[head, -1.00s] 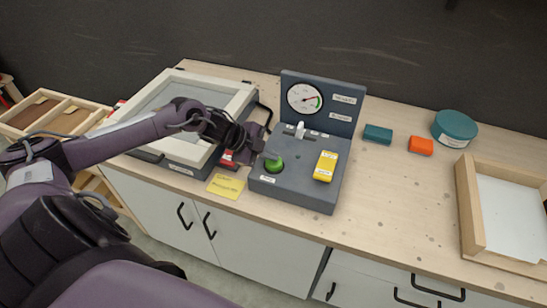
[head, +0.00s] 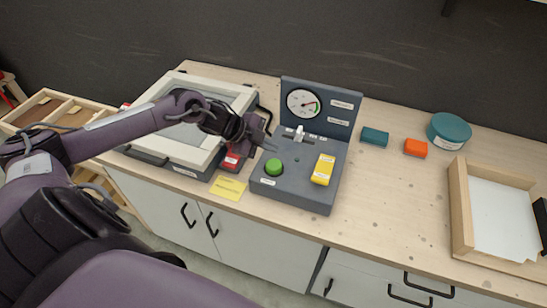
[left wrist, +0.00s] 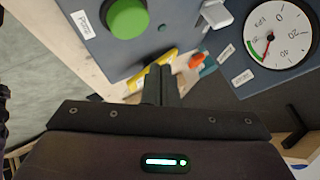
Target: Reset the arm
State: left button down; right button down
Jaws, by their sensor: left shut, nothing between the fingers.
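My left arm comes in from the left over the framed panel box. My left gripper (head: 272,142) is shut and empty, just left of and above the dark grey control box (head: 305,198). The box carries a green round button (head: 274,167), a yellow rocker (head: 323,169), a white lever (head: 299,133) and a gauge (head: 304,103) on its upright back. In the left wrist view the shut fingers (left wrist: 160,70) point toward the box, with the green button (left wrist: 127,18) and gauge (left wrist: 277,36) ahead. My right gripper is not in view.
Teal block (head: 374,137), orange block (head: 415,148), teal round tin (head: 449,130) and wooden tray (head: 461,205) stand right. The counter's middle right is clear.

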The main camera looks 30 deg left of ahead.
pick_arm(q)
jog(key=shift+r+p, duration=0.5)
jog(key=shift+r, duration=0.4)
